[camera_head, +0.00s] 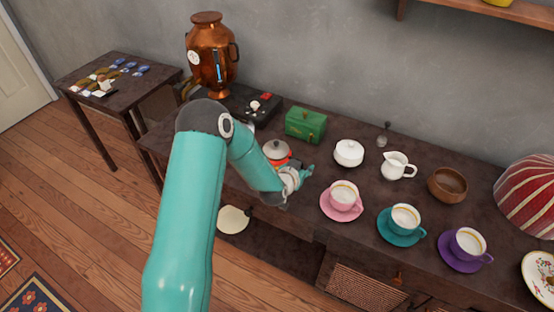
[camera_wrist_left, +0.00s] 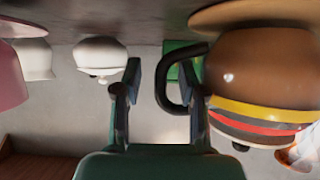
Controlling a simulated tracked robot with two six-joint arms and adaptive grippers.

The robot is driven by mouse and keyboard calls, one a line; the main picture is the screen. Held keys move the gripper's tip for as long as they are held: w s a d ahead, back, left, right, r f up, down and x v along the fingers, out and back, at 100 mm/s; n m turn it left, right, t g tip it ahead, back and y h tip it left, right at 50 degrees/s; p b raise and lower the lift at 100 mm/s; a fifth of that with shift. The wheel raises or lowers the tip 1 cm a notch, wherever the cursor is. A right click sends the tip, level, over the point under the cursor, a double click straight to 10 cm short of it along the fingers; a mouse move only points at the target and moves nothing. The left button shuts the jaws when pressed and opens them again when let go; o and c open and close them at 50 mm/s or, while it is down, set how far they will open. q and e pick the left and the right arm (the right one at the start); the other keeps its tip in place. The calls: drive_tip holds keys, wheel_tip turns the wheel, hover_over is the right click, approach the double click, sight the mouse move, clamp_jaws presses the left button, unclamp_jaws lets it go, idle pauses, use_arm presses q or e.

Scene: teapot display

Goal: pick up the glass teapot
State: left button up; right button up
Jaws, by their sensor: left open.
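The teapot (camera_head: 277,152) stands on the dark counter, partly hidden by my left arm. It shows a grey lid and an orange-red band. In the left wrist view, which is upside down, the teapot (camera_wrist_left: 262,75) has a brown body with yellow and red bands and a black loop handle (camera_wrist_left: 163,85). It stands on a tan round base. My left gripper (camera_head: 302,178) is open beside it, on the handle side. In the wrist view the handle appears between the two fingers (camera_wrist_left: 163,95), with gaps beside it; contact is not clear.
A green box (camera_head: 306,124) and a white lidded bowl (camera_head: 349,153) stand behind. A pink cup and saucer (camera_head: 342,200) is right of my gripper. A copper urn (camera_head: 211,57) stands back left. More cups, a creamer (camera_head: 397,165) and a wooden bowl (camera_head: 447,185) fill the right.

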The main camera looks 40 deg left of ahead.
use_arm(q)
clamp_jaws()
drive_tip(key=shift+r, duration=0.1)
idle(0.4)
drive_tip(key=shift+r, duration=0.15)
drive_tip(key=shift+r, duration=0.6)
wheel_tip(320, 180, up, 18)
drive_tip(key=shift+r+p, duration=0.2)
drive_tip(key=shift+p, duration=0.1)
idle(0.8)
